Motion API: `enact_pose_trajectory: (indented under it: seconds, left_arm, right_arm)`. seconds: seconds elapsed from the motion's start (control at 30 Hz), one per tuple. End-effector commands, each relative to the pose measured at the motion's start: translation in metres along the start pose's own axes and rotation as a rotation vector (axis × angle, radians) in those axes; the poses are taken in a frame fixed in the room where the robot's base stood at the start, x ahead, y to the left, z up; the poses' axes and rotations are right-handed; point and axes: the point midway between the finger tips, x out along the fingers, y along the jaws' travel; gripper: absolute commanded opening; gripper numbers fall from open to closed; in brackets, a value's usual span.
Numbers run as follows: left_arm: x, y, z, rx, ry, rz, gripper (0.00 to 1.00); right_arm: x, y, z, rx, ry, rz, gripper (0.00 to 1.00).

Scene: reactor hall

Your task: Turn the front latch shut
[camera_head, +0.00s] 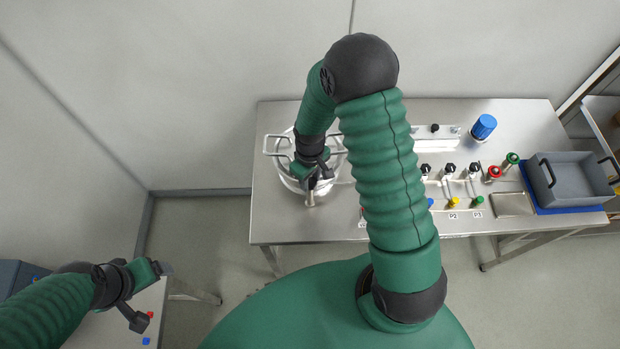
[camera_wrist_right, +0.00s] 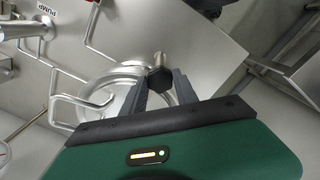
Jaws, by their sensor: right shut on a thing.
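A round metal vessel (camera_head: 288,183) with wire handles stands at the left end of the steel bench. The front latch (camera_head: 310,198) is a short metal post on the vessel's near side. My right gripper (camera_head: 316,182) reaches down over that near side. In the right wrist view, its two dark fingers are shut on the latch's dark knob, with the latch's metal post (camera_wrist_right: 159,60) sticking out beyond them. The arm and gripper hide part of the vessel's lid. My left gripper (camera_head: 152,292) hangs over a small table at the lower left, far from the vessel; its fingers are unclear.
The steel bench (camera_head: 285,225) carries a row of black-knobbed valves (camera_head: 449,169), a blue-capped item (camera_head: 483,127) and a grey bin (camera_head: 568,182) to the right. Pipework (camera_wrist_right: 20,30) lies beside the vessel in the wrist view.

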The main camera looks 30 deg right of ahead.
Motion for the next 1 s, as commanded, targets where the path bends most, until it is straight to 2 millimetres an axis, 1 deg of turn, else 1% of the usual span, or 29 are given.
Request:
enact_pose_trajectory:
  seconds: [0.03,0.07,0.1,0.23,0.53,0.67,0.77,1.0]
  left_arm:
    - [-0.001,0.000,0.000,0.000,0.000,0.000,0.82]
    - [-0.001,0.000,0.000,0.000,0.000,0.000,0.82]
    - [-0.001,0.000,0.000,0.000,0.000,0.000,0.82]
    - [0.000,0.000,0.000,0.000,0.000,0.000,0.82]
    - [0.000,0.000,0.000,0.000,0.000,0.000,0.82]
    - [0.004,0.000,0.001,0.000,0.000,0.000,0.82]
    - [0.011,0.000,0.003,0.000,0.000,0.000,0.82]
    - [0.027,0.000,0.006,0.000,0.000,0.000,0.82]
  right_arm:
    - [-0.003,0.003,-0.005,0.002,0.013,0.006,0.00]
    - [-0.003,0.003,-0.005,0.002,0.013,0.006,0.00]
    - [-0.003,0.003,-0.005,0.002,0.014,0.006,0.39]
    - [-0.002,0.002,-0.004,0.001,0.010,0.004,0.56]
    - [-0.002,0.001,-0.001,0.000,0.005,0.002,0.57]
    - [-0.012,0.001,-0.002,0.000,0.008,0.003,0.57]
    - [-0.033,0.002,-0.003,0.000,0.011,0.005,0.57]
    - [-0.104,0.002,-0.003,0.001,0.012,0.005,0.57]
